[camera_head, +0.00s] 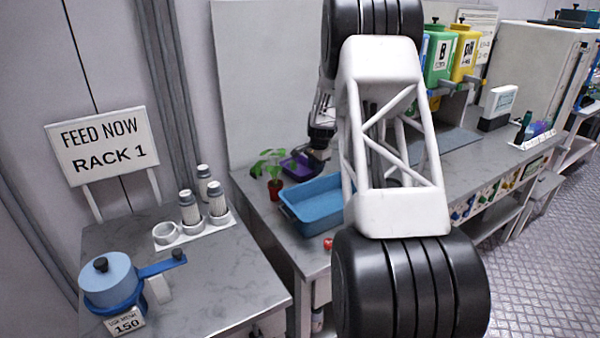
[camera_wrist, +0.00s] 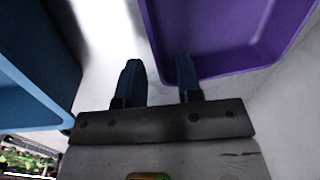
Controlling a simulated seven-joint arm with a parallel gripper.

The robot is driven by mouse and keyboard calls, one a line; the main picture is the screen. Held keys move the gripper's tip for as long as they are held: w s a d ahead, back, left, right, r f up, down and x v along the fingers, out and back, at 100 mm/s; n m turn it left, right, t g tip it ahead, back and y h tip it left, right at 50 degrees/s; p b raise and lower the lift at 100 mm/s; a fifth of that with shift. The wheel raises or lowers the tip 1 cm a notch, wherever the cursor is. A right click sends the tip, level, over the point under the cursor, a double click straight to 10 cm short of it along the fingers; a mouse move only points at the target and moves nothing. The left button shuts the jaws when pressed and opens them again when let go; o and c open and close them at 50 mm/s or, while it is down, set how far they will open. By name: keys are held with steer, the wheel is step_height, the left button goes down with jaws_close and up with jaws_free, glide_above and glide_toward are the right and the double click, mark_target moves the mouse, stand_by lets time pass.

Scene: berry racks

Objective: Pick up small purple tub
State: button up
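The small purple tub (camera_head: 296,166) sits on the grey bench behind the blue tray, beside a potted plant. In the wrist view the purple tub (camera_wrist: 215,72) fills the upper right, and it looks empty inside. My gripper (camera_wrist: 158,66) is open, with a gap between its two dark blue fingers. The right finger overlaps the tub's near-left corner, and the left finger is outside the tub. I cannot tell whether either finger touches the wall. In the head view my gripper (camera_head: 316,156) is at the tub's right end, partly hidden by my arm.
A blue tray (camera_head: 312,216) stands close by; its side (camera_wrist: 35,70) fills the left of the wrist view. A seedling in a red pot (camera_head: 275,189) stands left of the tub. A wall panel rises behind. A small red object (camera_head: 328,244) lies near the bench's front edge.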

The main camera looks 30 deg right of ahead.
mark_target(314, 175)
steer(key=shift+w+a+f, duration=0.1)
steer(key=shift+w+f, duration=0.05)
steer(key=shift+f, duration=0.75)
steer(key=shift+w+f, duration=0.1)
steer(key=shift+f, duration=0.75)
jaws_close()
